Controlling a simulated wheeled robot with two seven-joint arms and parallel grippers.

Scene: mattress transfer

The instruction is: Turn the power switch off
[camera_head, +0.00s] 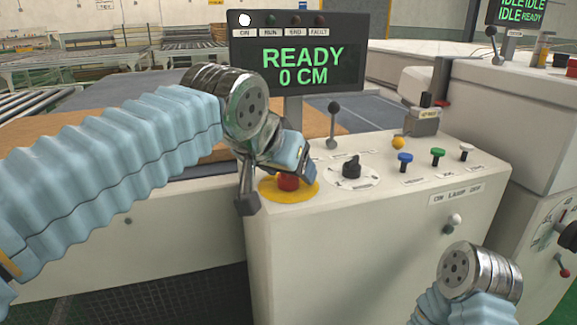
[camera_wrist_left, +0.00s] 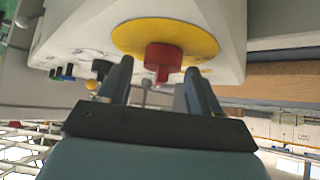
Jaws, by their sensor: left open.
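A black rotary knob (camera_head: 351,167) sits on a white dial on top of the white control panel (camera_head: 400,230). Its dial labels are too small to read, so I cannot tell if it is the power switch. The display (camera_head: 303,68) reads "READY 0 CM", and the white lamp (camera_head: 245,19) above "ON" is lit. My left gripper (camera_head: 277,186) is open and empty over the red button (camera_head: 288,182), left of the knob. In the left wrist view, its fingers (camera_wrist_left: 157,70) stand apart with the red button (camera_wrist_left: 163,57) beyond them. My right gripper is out of view.
A yellow disc (camera_head: 268,190) surrounds the red button. A black-knobbed lever (camera_head: 333,120) stands behind the rotary knob. Blue (camera_head: 405,160), green (camera_head: 438,155) and white (camera_head: 467,149) buttons are to the right. A lamp switch (camera_head: 453,222) is on the front face.

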